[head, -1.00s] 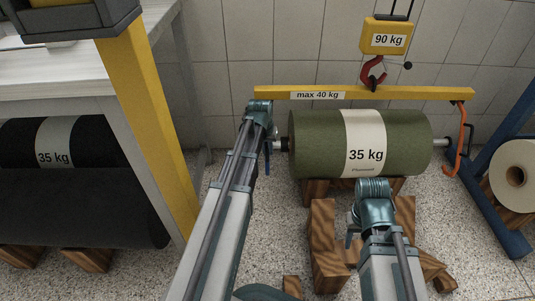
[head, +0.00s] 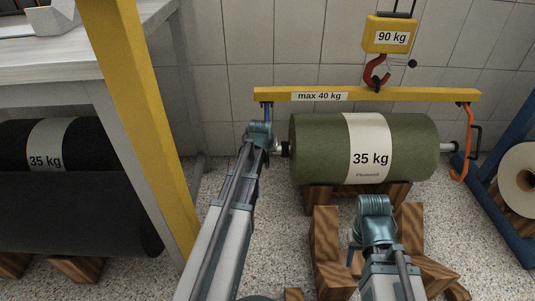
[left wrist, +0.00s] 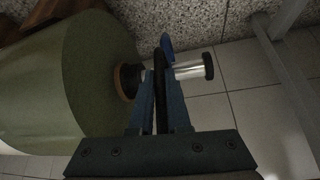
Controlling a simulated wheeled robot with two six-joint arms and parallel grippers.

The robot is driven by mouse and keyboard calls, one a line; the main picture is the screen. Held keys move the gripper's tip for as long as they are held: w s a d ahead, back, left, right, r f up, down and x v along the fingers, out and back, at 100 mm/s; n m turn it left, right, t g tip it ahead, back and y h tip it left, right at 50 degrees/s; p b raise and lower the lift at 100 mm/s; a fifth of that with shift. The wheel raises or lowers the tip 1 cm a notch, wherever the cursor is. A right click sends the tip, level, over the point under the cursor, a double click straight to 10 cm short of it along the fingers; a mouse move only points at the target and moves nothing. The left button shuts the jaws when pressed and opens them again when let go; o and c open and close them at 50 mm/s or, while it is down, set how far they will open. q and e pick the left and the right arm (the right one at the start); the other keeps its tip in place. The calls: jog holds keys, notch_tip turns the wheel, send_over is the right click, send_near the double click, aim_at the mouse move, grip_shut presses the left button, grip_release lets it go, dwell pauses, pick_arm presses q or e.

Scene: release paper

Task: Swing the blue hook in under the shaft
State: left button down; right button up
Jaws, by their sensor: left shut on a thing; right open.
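The blue hook (head: 267,112) hangs from the left end of the yellow beam; its lower part is mostly hidden behind my left gripper (head: 267,152). In the left wrist view its blue end (left wrist: 167,46) shows past the fingertips, beside the silver shaft (left wrist: 189,73). My left gripper (left wrist: 161,80) is shut on a dark part, seemingly the hook's handle. I cannot tell whether the hook is under the shaft. The green roll (head: 310,145), marked 35 kg, carries the shaft. My right gripper (head: 357,240) is open and empty in front of the roll.
An orange hook (head: 464,130) hangs at the shaft's right end. The yellow beam (head: 420,94) hangs from a red crane hook (head: 376,75). Wooden blocks (head: 326,240) stand below the roll. A yellow post (head: 130,110) and table stand left; a blue rack (head: 500,230) stands right.

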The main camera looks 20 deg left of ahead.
pick_arm(q)
jog(key=shift+w+a, duration=0.1)
jog(key=shift+a, duration=0.05)
jog(key=c, duration=0.9)
grip_release()
jog(key=shift+r, duration=0.1)
jog(key=p+v, duration=1.1)
jog(key=v, duration=0.2)
jog(key=shift+s+r+p, duration=0.25)
jog(key=shift+p, duration=0.1)
